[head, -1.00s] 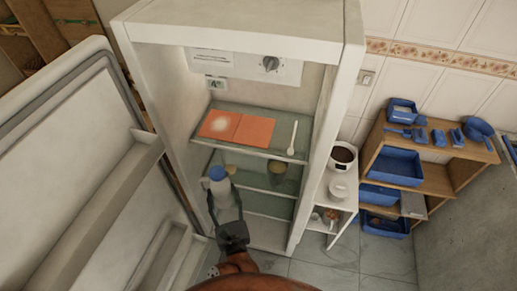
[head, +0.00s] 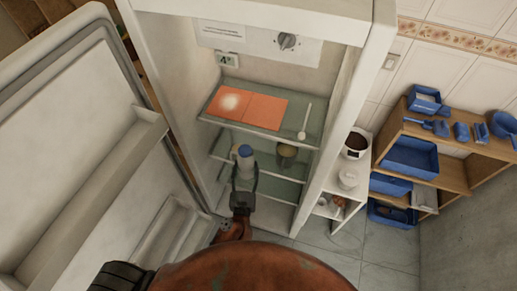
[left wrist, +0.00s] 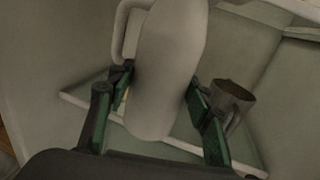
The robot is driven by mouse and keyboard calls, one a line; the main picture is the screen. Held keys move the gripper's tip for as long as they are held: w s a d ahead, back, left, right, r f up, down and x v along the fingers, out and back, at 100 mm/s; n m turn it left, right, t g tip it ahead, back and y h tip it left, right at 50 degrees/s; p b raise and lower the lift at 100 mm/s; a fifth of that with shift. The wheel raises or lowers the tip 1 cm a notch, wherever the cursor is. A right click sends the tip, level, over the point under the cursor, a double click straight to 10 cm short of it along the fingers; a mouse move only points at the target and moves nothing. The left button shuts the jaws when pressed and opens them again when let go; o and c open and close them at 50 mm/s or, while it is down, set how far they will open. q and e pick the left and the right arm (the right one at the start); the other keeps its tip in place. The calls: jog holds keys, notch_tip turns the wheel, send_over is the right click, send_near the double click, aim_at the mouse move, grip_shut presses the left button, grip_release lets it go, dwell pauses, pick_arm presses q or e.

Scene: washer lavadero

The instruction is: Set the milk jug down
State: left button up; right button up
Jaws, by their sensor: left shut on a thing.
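The milk jug (head: 244,163) has a blue cap and a pale body, and it stands upright inside the open fridge. My left gripper (head: 243,185) is shut on it from the front. In the left wrist view the jug (left wrist: 168,70) is white with a handle on its left, and the fingers of the gripper (left wrist: 158,98) press on both sides of its body. The jug is at the height of the middle glass shelf (head: 279,169); I cannot tell whether its base touches a shelf. My right gripper is not in view.
A cup (head: 286,156) stands on the shelf right of the jug; it also shows in the left wrist view (left wrist: 232,101). An orange board (head: 262,111) and a white spoon (head: 305,122) lie on the upper shelf. The open fridge door (head: 75,150) is at left.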

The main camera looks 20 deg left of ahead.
pick_arm(q)
jog(key=w+d+b+x, duration=0.1)
jog(key=d+x, duration=0.2)
jog(key=x, duration=1)
jog(key=f+b, duration=0.1)
jog(key=f, duration=0.1)
jog(key=f+b, duration=0.3)
jog(key=f, duration=0.1)
jog(key=shift+w+d+f, duration=0.25)
jog(key=shift+f, duration=0.1)
jog(key=shift+w+f+b, duration=0.2)
jog(key=shift+b, duration=0.15)
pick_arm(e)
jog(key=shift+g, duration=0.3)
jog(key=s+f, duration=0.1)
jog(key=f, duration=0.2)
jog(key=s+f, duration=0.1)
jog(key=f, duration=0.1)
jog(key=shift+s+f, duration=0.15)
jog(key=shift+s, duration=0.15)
pick_arm(q)
jog(key=shift+r, duration=0.1)
jog(key=o, duration=1.7)
jog(key=shift+s+f, duration=0.1)
jog(key=shift+f, duration=0.15)
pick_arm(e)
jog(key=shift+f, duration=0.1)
